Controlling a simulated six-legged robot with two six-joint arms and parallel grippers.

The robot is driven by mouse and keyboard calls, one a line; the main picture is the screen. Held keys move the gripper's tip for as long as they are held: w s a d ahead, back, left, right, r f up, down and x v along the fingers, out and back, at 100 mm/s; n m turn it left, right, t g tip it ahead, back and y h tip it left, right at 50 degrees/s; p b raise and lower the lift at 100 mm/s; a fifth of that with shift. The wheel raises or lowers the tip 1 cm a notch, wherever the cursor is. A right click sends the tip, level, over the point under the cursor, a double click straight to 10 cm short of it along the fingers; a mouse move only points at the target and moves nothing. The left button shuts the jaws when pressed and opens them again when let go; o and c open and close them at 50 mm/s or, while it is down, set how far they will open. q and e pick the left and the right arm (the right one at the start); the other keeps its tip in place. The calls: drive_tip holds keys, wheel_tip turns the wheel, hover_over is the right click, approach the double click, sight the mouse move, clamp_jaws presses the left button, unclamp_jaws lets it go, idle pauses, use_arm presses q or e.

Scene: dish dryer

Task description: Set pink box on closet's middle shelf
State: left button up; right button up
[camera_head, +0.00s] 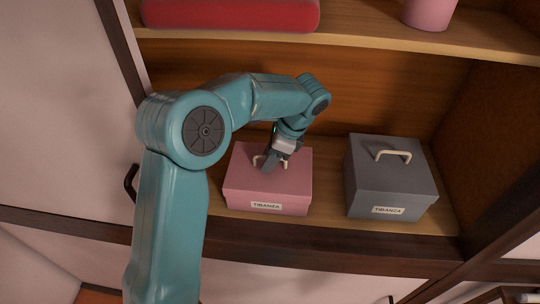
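The pink box (264,190), with a "TIBANZA" label on its front and a pale handle on its lid, sits on the wooden closet shelf (330,215). My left gripper (270,163) is directly over the lid, pointing down at the handle. Its fingers are at the handle and hide part of it. I cannot tell whether they are closed around the handle. My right gripper is not in view.
A grey box (388,180) with a pale handle stands to the right on the same shelf, with a gap between. The upper shelf (360,32) holds a red object (230,14) and a pink container (428,12). A dark door handle (131,182) is at left.

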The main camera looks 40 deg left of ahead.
use_arm(q)
drive_tip(key=v, duration=0.5)
drive_tip(key=shift+w+d+r+b, duration=0.1)
drive_tip(key=shift+w+d+b, duration=0.2)
drive_tip(key=shift+w+d, duration=0.1)
drive_tip(key=w+d, duration=0.5)
drive_tip(key=d, duration=0.4)
drive_tip(key=shift+w+d, duration=0.25)
drive_tip(key=shift+w, duration=0.1)
drive_tip(key=shift+s, duration=0.1)
